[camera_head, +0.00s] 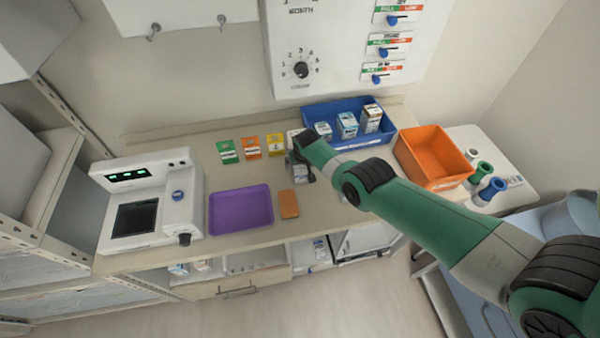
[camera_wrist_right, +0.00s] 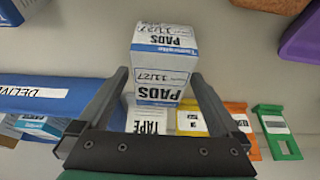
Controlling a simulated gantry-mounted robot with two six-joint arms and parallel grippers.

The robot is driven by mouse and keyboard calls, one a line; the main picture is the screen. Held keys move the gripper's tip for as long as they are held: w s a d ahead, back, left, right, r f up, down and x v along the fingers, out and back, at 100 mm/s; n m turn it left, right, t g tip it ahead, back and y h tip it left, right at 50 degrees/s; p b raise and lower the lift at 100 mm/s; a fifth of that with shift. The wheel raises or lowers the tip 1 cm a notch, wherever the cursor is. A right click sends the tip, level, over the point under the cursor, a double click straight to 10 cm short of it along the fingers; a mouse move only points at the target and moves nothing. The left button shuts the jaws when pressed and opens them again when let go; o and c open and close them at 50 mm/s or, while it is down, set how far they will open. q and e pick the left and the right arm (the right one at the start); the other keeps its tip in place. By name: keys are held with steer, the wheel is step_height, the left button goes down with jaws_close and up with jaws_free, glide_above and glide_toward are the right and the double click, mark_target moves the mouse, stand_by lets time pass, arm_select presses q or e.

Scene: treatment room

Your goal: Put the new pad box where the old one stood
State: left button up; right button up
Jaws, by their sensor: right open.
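A white and blue pad box (camera_wrist_right: 163,70), marked PADS and 11/27, stands on the counter. In the head view the pad box (camera_head: 299,173) shows just below my right gripper (camera_head: 302,156). In the right wrist view my right gripper (camera_wrist_right: 160,76) is open, with one finger on each side of the box; I cannot tell whether they touch it. A blue bin (camera_head: 334,143) at the back holds several white and blue boxes; its label, partly cut off, starts with DELIV in the wrist view (camera_wrist_right: 45,96). My left gripper is not in view.
Green (camera_head: 227,151), orange (camera_head: 250,148) and yellow (camera_head: 275,145) cards stand along the back, beside a white TAPE label (camera_wrist_right: 147,121). A purple tray (camera_head: 240,210), a brown block (camera_head: 288,204) and a white device (camera_head: 150,205) are left. An orange bin (camera_head: 433,157) is right.

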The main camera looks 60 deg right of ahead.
steer(key=shift+f, duration=0.2)
stand_by(0.4)
steer(key=c, duration=1.4)
steer(key=shift+r, duration=0.1)
step_height(320, 180, up, 4)
steer(key=p, duration=0.4)
steer(key=shift+r, duration=0.15)
steer(key=s+a+r+p, duration=0.3)
steer(key=p, duration=0.4)
steer(key=s+a+r+p, duration=0.3)
steer(key=s+p, duration=0.1)
steer(key=p, duration=0.3)
steer(key=s+a+r+p, duration=0.3)
steer(key=s+p, duration=0.1)
steer(key=p, duration=0.4)
